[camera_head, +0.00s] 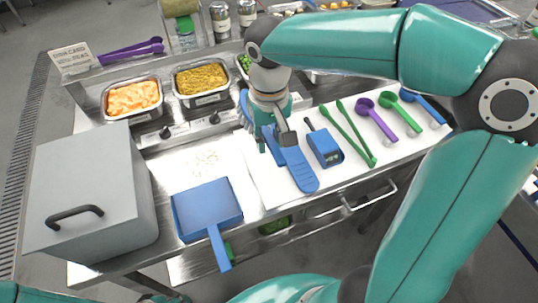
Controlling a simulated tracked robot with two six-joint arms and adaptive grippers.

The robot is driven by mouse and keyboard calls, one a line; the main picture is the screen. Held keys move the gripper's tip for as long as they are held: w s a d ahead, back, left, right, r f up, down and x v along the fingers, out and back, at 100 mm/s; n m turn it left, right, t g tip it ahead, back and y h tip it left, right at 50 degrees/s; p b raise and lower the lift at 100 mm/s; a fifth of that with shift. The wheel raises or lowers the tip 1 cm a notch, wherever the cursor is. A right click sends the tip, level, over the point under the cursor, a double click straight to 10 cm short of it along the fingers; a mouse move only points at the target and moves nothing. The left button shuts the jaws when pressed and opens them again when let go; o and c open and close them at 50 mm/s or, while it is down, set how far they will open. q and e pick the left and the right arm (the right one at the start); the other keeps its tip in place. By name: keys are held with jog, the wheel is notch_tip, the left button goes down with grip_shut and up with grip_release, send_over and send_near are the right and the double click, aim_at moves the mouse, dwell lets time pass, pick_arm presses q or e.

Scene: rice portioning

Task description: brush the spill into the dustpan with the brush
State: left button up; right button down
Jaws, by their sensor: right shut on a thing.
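The spill (205,162) is a patch of small pale grains on the steel counter. The blue dustpan (207,206) lies in front of it near the front edge, its handle pointing toward me and over the edge. My right gripper (276,143) comes down at the left part of the white mat, right of the spill. My left gripper is not in view.
A grey lidded box (90,185) stands left of the dustpan. Food trays (133,98) line the back. On the white mat (262,183) lie a blue box-shaped tool (325,147), green tongs (350,130) and a purple scoop (376,118).

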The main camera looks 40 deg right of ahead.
notch_tip(320, 180, up, 9)
jog(key=shift+f+p, duration=0.2)
jog(key=shift+p, duration=0.25)
notch_tip(320, 180, up, 6)
jog(key=p, duration=0.5)
jog(key=shift+r+p, duration=0.15)
jog(key=shift+p, duration=0.2)
